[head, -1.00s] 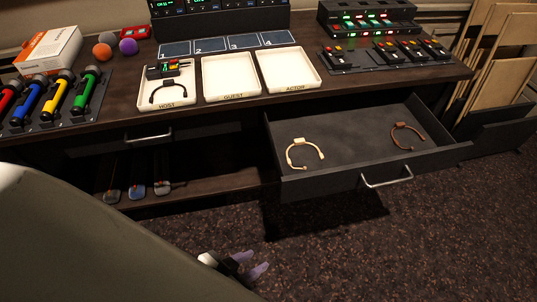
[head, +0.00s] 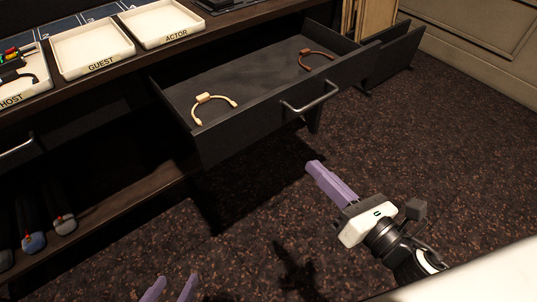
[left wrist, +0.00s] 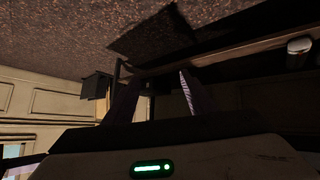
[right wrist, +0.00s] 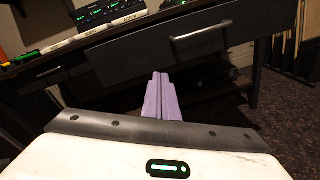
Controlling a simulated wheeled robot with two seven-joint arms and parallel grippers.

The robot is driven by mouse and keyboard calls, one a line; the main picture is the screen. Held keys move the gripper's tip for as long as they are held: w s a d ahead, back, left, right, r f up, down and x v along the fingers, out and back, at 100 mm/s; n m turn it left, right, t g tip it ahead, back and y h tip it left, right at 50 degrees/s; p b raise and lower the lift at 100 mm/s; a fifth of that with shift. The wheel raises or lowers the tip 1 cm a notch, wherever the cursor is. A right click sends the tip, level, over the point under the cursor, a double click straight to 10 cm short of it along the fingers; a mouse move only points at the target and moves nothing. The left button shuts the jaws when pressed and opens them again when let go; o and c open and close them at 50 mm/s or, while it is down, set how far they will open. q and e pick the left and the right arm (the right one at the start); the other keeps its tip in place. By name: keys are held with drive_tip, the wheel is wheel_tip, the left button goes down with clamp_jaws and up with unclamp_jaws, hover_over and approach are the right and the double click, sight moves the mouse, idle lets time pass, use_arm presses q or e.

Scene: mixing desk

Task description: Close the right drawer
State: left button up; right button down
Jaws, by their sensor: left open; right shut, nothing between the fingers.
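The right drawer (head: 215,143) is pulled out of the dark desk in the head view. A metal bar handle (head: 311,97) is on its front, and the handle also shows in the right wrist view (right wrist: 201,33). A cream headband-like item (head: 213,103) and a brown one (head: 318,56) lie inside it. My right gripper (head: 318,170) is shut and empty, in front of and below the drawer front, apart from it. My left gripper (head: 170,288) is open and empty at the bottom edge of the head view, low over the floor.
Trays marked HOST, GUEST (head: 92,47) and ACTOR (head: 167,22) stand on the desk top. A second drawer handle (head: 17,147) is at left, above a lower shelf (head: 125,190) with several hanging or lying items. Open carpet (head: 430,150) lies in front and to the right.

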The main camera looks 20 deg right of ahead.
drive_tip(key=a+n+y+b, duration=0.1)
drive_tip(key=n, duration=0.4)
drive_tip(key=n+p, duration=0.1)
approach(260, 124)
drive_tip(key=shift+y, duration=0.3)
drive_tip(key=x, duration=0.6)
drive_tip(key=shift+w+f, duration=0.1)
drive_tip(key=shift+w, duration=0.1)
drive_tip(key=shift+w, duration=0.1)
